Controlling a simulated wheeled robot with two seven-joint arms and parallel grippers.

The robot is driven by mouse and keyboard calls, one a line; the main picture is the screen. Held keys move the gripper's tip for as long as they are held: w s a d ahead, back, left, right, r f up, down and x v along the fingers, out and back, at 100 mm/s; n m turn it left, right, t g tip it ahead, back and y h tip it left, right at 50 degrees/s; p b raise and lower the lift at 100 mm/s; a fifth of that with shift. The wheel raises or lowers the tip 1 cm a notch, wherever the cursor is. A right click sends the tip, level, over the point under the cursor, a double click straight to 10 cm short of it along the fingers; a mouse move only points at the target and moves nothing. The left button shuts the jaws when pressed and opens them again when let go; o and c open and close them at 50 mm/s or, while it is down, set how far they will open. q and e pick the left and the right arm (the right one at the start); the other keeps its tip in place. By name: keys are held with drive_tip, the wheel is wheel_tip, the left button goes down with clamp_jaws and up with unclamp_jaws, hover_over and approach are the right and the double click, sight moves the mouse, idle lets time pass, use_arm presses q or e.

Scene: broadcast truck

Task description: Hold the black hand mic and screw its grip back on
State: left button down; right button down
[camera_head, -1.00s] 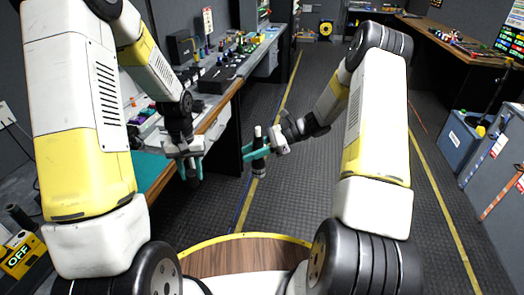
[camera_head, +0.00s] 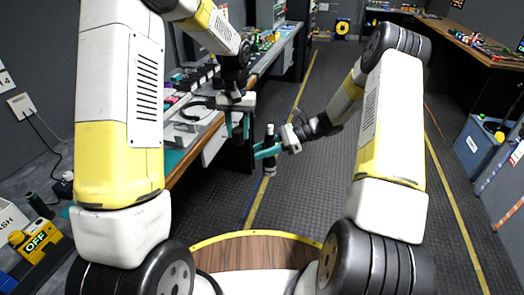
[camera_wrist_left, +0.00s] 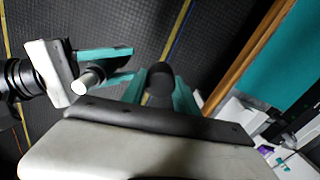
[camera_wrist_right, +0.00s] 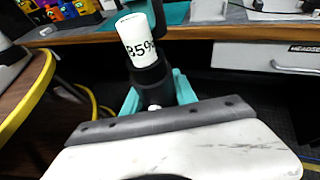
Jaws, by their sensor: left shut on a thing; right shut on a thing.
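The black hand mic (camera_head: 270,141) stands roughly upright in my right gripper (camera_head: 262,151), which is shut on its body. In the right wrist view the mic shows a white band marked "B59" (camera_wrist_right: 136,32) and a black body (camera_wrist_right: 152,82) between the teal fingers. My left gripper (camera_head: 238,135) points down, left of the mic and slightly higher. It is shut on a dark round piece, apparently the grip (camera_wrist_left: 159,84), seen between its fingers in the left wrist view. The mic and the dark piece are apart. The piece's thread is not visible.
A workbench (camera_head: 190,150) with a teal mat and equipment runs along the left. A yellow box marked OFF (camera_head: 36,240) is at the lower left. A blue-grey case (camera_head: 478,148) stands at the right. The floor between is open.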

use_arm(q)
wheel_tip(320, 180, up, 9)
drive_tip(key=m, duration=0.2)
hover_over(270, 126)
drive_tip(key=shift+w+d, duration=0.1)
drive_tip(key=shift+w, duration=0.15)
drive_tip(key=shift+f, duration=2)
drive_tip(key=shift+s+h, duration=0.1)
drive_tip(key=shift+h, duration=0.2)
drive_tip(key=shift+f, duration=0.9)
drive_tip(key=shift+f, duration=0.55)
